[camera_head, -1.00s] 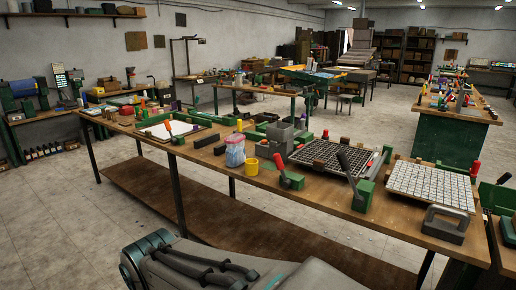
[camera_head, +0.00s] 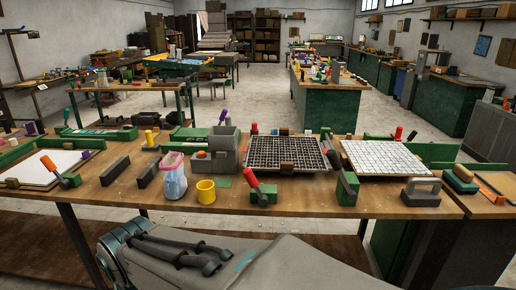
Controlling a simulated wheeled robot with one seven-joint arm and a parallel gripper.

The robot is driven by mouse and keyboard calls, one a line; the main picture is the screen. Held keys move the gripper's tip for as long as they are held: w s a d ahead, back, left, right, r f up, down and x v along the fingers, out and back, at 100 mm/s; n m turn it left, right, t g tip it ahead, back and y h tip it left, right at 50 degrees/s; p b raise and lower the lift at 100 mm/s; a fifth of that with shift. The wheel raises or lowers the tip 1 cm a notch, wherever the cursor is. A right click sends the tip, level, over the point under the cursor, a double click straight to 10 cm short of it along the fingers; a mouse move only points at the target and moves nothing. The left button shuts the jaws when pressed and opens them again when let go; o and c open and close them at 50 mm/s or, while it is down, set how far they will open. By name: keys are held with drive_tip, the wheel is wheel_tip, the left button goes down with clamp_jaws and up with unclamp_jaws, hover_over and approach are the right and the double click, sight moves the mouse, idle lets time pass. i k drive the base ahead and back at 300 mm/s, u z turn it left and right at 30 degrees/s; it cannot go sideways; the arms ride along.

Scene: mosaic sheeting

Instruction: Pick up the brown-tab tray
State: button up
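A black gridded tray (camera_head: 270,153) lies flat on the long wooden table, right of centre. A brown block-like tab (camera_head: 287,168) sits at the middle of its front edge, and another brown tab (camera_head: 284,132) sits at its back edge. The grid's cells look dark and empty. My gripper is not in view. Only a grey part of my own body, with black hoses, shows at the bottom.
A tray of white tiles (camera_head: 385,157) lies to the right. A red-handled lever (camera_head: 261,190), a black-handled lever (camera_head: 346,190), a yellow cup (camera_head: 206,192) and a grey block tool (camera_head: 421,192) stand nearby. A white sheet (camera_head: 45,167) lies at left.

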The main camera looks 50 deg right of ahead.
sight(284, 154)
drive_tip(key=z, duration=0.85)
drive_tip(key=i, duration=0.75)
drive_tip(key=z, duration=0.9)
